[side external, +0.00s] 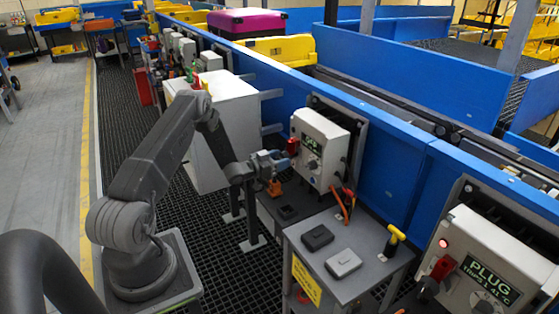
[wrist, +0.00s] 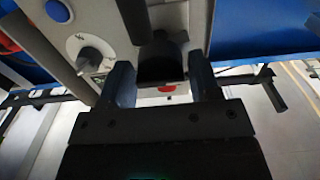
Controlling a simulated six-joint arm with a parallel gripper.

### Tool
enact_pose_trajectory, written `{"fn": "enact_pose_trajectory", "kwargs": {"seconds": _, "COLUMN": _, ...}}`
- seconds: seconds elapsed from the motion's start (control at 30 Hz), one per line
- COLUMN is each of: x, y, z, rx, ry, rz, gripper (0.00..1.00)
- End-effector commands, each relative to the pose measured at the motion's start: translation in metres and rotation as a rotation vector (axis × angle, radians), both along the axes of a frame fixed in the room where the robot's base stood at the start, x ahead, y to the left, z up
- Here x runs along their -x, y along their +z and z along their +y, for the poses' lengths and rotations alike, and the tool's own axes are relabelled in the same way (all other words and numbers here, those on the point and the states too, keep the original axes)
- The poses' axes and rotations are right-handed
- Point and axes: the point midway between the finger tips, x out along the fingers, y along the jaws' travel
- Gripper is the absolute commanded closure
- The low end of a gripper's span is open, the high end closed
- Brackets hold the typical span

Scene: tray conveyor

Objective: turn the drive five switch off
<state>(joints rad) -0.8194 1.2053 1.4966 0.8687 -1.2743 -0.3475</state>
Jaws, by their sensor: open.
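A pale drive box (side external: 319,148) stands in front of my gripper (side external: 278,163), with a small green-lit display (side external: 309,141), a grey knob (side external: 312,165) and a red switch part (side external: 293,147) on its left side. No drive number is readable. In the wrist view the open jaws of my gripper (wrist: 160,80) stand on either side of a dark switch block (wrist: 161,52), with red (wrist: 167,88) showing below it. Whether the fingers touch the block cannot be told.
Another drive box (side external: 490,262) at right reads PLUG and has a red light and red switch. A grey cart (side external: 343,237) holds two small boxes and a yellow-handled tool. A white cabinet (side external: 228,125) stands behind my arm.

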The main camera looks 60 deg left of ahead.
Motion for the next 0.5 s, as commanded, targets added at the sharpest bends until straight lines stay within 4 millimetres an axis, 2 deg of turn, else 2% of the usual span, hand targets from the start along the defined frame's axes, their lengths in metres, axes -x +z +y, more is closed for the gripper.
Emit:
{"fn": "enact_pose_trajectory", "kwargs": {"seconds": 0.17, "x": 0.013, "y": 0.0, "z": 0.001, "rx": 0.0, "ry": 0.002, "rz": 0.0, "gripper": 0.43}}
{"fn": "enact_pose_trajectory", "kwargs": {"seconds": 0.27, "x": 0.031, "y": 0.001, "z": 0.001, "rx": 0.002, "ry": 0.003, "rz": 0.0, "gripper": 0.43}}
{"fn": "enact_pose_trajectory", "kwargs": {"seconds": 0.5, "x": 0.086, "y": 0.0, "z": 0.001, "rx": 0.002, "ry": 0.005, "rz": 0.001, "gripper": 0.43}}
